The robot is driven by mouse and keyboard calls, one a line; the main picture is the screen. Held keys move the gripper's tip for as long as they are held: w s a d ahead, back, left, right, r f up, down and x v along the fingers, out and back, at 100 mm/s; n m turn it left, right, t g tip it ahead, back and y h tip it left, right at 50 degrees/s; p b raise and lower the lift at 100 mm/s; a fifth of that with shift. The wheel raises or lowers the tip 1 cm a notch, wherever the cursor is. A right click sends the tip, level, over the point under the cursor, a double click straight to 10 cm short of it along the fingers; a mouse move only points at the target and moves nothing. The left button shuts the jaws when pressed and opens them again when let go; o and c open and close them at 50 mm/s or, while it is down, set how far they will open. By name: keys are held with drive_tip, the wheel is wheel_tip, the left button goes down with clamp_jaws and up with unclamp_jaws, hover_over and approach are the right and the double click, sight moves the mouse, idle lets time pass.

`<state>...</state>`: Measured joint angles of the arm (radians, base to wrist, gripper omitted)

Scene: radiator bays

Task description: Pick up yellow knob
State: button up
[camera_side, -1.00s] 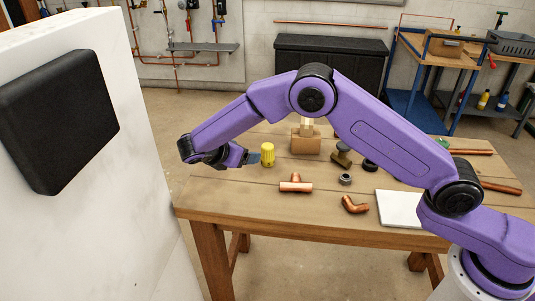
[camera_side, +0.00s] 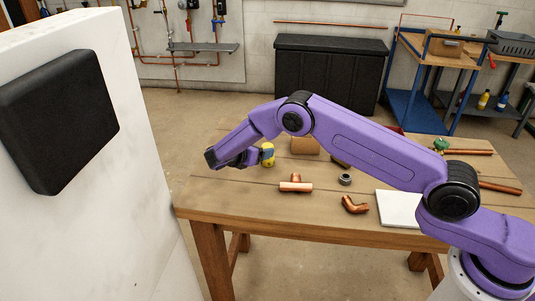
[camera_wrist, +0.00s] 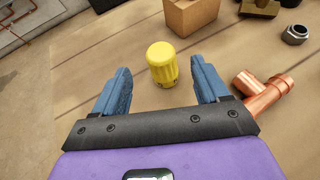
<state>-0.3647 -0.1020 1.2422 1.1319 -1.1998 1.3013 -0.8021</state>
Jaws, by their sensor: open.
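The yellow knob (camera_wrist: 162,63) stands upright on the wooden table, a ribbed cylinder with a rounded top. In the side view the knob (camera_side: 268,154) is partly covered by my gripper (camera_side: 258,157). In the wrist view my gripper (camera_wrist: 160,88) is open, with one blue finger to the left and one to the right. The knob shows between and slightly beyond the fingertips, closer to the right finger. No contact between finger and knob is clear.
A copper tee (camera_wrist: 262,95) lies close outside the right finger. A cardboard-brown block (camera_wrist: 191,14) stands behind the knob, and a hex nut (camera_wrist: 295,34) lies at the far right. A copper elbow (camera_side: 355,204) and a white plate (camera_side: 399,209) lie nearer the table's front.

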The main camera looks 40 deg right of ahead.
sight(268, 145)
drive_tip(key=shift+x, duration=3.45)
drive_tip(key=c, duration=1.1)
